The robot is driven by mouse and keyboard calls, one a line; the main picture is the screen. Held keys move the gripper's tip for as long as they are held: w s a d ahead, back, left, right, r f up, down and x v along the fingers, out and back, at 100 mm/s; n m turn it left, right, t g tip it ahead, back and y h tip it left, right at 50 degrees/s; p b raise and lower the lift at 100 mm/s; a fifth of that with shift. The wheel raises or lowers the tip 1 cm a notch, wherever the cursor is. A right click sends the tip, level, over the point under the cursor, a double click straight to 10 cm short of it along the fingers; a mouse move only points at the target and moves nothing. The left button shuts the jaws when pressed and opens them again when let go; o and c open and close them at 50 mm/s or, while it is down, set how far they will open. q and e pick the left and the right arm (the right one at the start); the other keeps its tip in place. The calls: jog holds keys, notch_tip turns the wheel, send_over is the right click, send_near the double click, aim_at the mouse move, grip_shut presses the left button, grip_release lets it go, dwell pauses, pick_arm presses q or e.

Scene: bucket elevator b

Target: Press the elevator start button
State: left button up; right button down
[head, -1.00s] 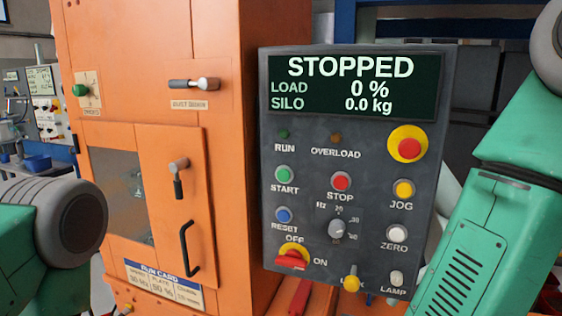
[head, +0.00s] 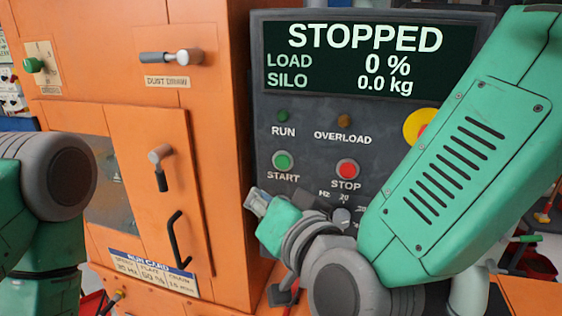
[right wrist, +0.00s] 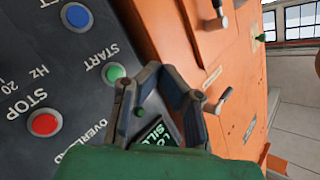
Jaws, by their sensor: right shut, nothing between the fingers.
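The green START button (head: 283,161) is on the grey control panel (head: 262,110), below the RUN lamp and left of the red STOP button (head: 347,169). The display (head: 365,60) reads STOPPED, 0 % and 0.0 kg. My right gripper (head: 256,200) is shut and empty, a little below and left of START at the panel's left edge. In the right wrist view the START button (right wrist: 114,72) is just left of the shut fingertips (right wrist: 160,70); contact does not show. My left arm enters at the left, but its gripper is out of view.
The blue RESET button (right wrist: 77,15) shows in the right wrist view; my right arm hides it in the head view. The orange cabinet (head: 225,130) with a black handle (head: 176,240) stands left of the panel.

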jog(key=shift+w, duration=0.1)
send_near(267, 161)
jog(key=w+a+f, duration=0.1)
jog(key=w+a, duration=0.1)
jog(key=a, duration=0.1)
jog(key=shift+w+d, duration=0.15)
jog(key=shift+w, duration=0.55)
dwell(1.0)
jog(key=shift+w+d, duration=0.15)
jog(key=shift+w, duration=0.2)
jog(key=shift+w+d+r, duration=0.1)
jog(key=shift+w+d, duration=0.05)
jog(key=shift+w, duration=0.2)
dwell(0.7)
jog(key=shift+s, duration=0.1)
jog(key=shift+s+a, duration=0.3)
jog(key=shift+s, duration=0.4)
